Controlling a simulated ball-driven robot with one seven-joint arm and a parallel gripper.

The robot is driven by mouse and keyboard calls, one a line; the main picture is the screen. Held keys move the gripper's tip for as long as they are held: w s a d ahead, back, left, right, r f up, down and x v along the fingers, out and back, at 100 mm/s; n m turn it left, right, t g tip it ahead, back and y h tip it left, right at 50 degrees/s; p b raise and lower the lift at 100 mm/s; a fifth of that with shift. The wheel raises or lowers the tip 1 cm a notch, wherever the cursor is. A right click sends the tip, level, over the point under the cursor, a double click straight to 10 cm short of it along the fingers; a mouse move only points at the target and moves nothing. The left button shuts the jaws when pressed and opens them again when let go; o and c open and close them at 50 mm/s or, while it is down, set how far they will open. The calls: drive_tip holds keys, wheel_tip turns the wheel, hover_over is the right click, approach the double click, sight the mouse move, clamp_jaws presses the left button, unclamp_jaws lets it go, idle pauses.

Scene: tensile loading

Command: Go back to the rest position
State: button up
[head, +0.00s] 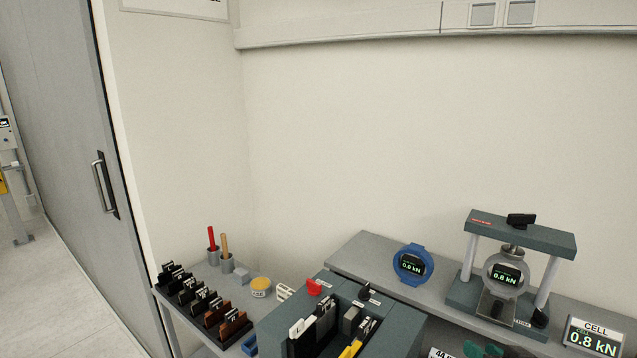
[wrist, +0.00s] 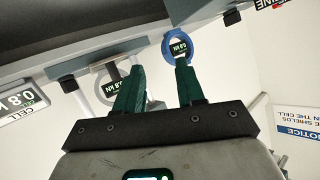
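My gripper (wrist: 158,66) shows in the wrist view with its two dark green fingers spread apart and nothing between them. In the head view its green fingertips (head: 483,350) just show at the bottom edge, in front of the bench and below the test frame; the rest of the arm is out of view. The grey test frame (head: 523,235) holds a round load cell (head: 506,271) reading 0.8 kN. A blue ring gauge (head: 412,264) stands on the bench left of the frame. It also shows beyond one fingertip in the wrist view (wrist: 167,47).
A CELL display (head: 594,337) reading 0.8 kN stands at the right. A grey machine or holder block (head: 330,283) with upright parts stands at the bottom middle. Dark racks with several slotted pieces (head: 203,304), pots and a yellow tin (head: 260,287) lie to the left.

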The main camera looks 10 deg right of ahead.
drive_tip(key=s+a+f+n+g+y, duration=0.1)
drive_tip(key=s+a+f+g, duration=0.4)
drive_tip(key=s, duration=0.4)
drive_tip(key=s+a+f+n+g, duration=0.1)
drive_tip(key=s+a+f+g, duration=0.2)
drive_tip(key=s+f, duration=0.5)
drive_tip(key=s+a+f+n+g+y, duration=0.15)
drive_tip(key=s+a+f+g, duration=0.25)
drive_tip(key=s, duration=0.7)
wheel_tip(320, 180, down, 10)
drive_tip(key=b, duration=1)
drive_tip(key=shift+s+a+f+h, duration=0.25)
drive_tip(key=shift+s+a+h, duration=0.05)
drive_tip(key=shift+a+h, duration=0.1)
drive_tip(key=shift+n, duration=0.25)
